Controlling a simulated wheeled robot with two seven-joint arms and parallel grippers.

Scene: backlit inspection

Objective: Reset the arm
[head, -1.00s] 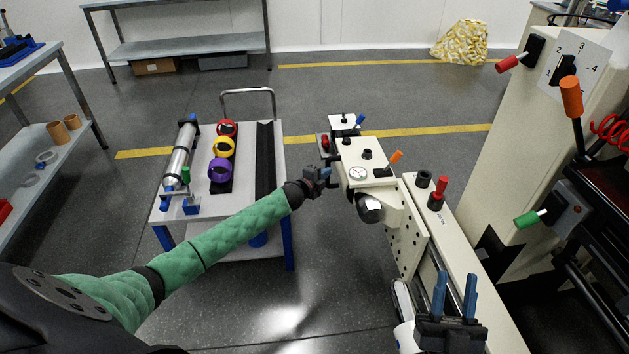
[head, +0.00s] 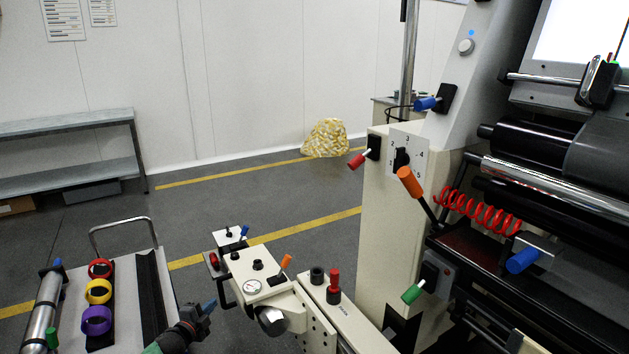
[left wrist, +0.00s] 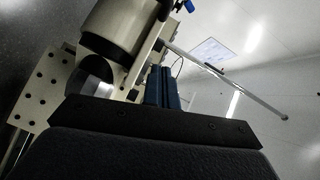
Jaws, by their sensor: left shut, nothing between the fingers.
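My left gripper (head: 210,305) is near the bottom of the head view, to the left of the cream machine unit with a gauge (head: 262,280) and apart from it in the picture. Its blue fingers (left wrist: 162,88) are together and empty in the left wrist view. Only the end of the left arm shows in the head view. My right gripper is in neither current view.
A cart (head: 130,300) with red, yellow and purple rings stands at the lower left. A large machine with rollers (head: 560,180) and levers fills the right. A metal shelf (head: 70,128) stands at the back left. Open floor (head: 170,215) lies between.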

